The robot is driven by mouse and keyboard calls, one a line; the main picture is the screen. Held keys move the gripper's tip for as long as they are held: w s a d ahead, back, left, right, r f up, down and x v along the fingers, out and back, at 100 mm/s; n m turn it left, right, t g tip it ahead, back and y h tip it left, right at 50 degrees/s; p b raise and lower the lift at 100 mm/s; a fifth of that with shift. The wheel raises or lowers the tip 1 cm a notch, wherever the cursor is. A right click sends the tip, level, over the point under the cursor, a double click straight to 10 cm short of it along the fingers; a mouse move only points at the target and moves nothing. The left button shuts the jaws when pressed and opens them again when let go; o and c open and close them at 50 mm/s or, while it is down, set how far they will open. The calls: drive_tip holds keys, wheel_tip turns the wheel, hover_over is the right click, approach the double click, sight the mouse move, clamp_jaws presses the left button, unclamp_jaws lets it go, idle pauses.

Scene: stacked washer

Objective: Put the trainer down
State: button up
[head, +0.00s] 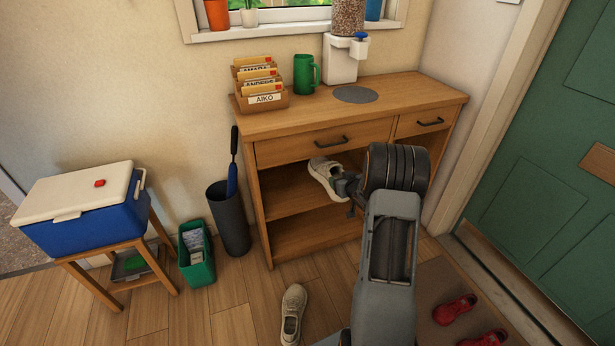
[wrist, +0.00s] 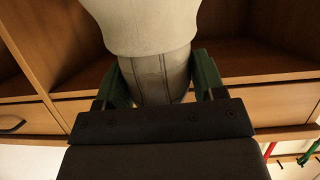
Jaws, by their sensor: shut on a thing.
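A beige trainer (head: 325,173) is held in front of the open shelves of the wooden cabinet (head: 262,212), just below its drawers. My gripper (head: 348,184) is shut on this trainer; its fingertips are partly hidden behind my arm. In the wrist view the trainer (wrist: 150,35) fills the top middle, with its narrower part between the two green fingers of my gripper (wrist: 165,80). A matching trainer (head: 292,312) lies on the wooden floor in front of the cabinet. I cannot tell whether the held trainer touches a shelf.
The shelf (head: 290,202) looks bare where visible. A dark umbrella bin (head: 229,222) and a green bin (head: 196,258) stand left of the cabinet. A blue cool box (head: 85,220) sits on a stand. Red shoes (head: 455,310) lie on a mat at right, by the green door (head: 555,150).

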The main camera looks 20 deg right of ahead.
sight(340, 170)
drive_tip(key=shift+w+d+r, duration=0.1)
drive_tip(key=shift+w+d, duration=0.2)
drive_tip(key=shift+d, duration=0.35)
drive_tip(key=shift+w+d+r, duration=0.1)
drive_tip(key=shift+w+d, duration=0.15)
drive_tip(key=shift+d, duration=0.35)
drive_tip(key=b+x, duration=0.1)
drive_tip(key=x, duration=0.1)
drive_tip(key=d+x, duration=0.1)
drive_tip(key=x, duration=0.2)
drive_tip(key=b+x, duration=0.1)
drive_tip(key=x, duration=0.2)
drive_tip(key=shift+d+f+b, duration=0.25)
drive_tip(key=shift+d+b, duration=0.05)
drive_tip(key=shift+b, duration=0.05)
drive_tip(key=w+f+b, duration=0.1)
drive_tip(key=f, duration=0.2)
drive_tip(key=w+d+f+b, duration=0.1)
drive_tip(key=w+f+b, duration=0.1)
drive_tip(key=f, duration=0.1)
drive_tip(key=w+f+b, duration=0.2)
drive_tip(key=f, duration=0.1)
drive_tip(key=shift+w+d, duration=0.25)
drive_tip(key=shift+d, duration=0.15)
drive_tip(key=o, duration=1.2)
drive_tip(key=shift+s, duration=0.1)
